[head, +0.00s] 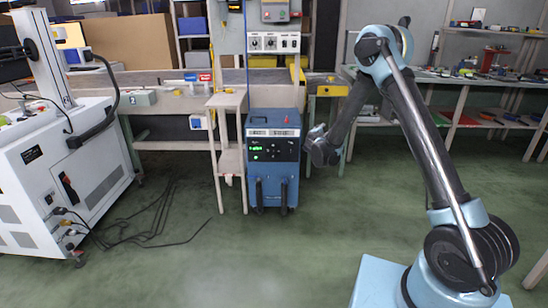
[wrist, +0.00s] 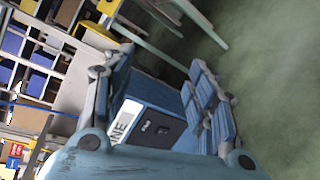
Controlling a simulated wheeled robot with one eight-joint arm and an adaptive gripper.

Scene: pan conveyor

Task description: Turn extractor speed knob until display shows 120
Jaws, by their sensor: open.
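The blue extractor (head: 274,165) stands upright on the floor near the middle of the head view. Its black front panel carries a lit green display (head: 256,149), too small to read, and small controls; I cannot make out the speed knob. My gripper (head: 318,148) is just right of the extractor, apart from it, at about panel height. In the wrist view my gripper (wrist: 162,95) is open, with nothing seen held. The extractor (wrist: 152,92) shows tilted between and beyond its fingers, with a white label and part of the dark panel. The display is not visible there.
A wooden stand (head: 229,150) is close on the extractor's left. The conveyor (head: 180,78) and a control box with knobs (head: 274,43) are behind. A white machine (head: 75,170) with floor cables is at left. Green floor in front is clear.

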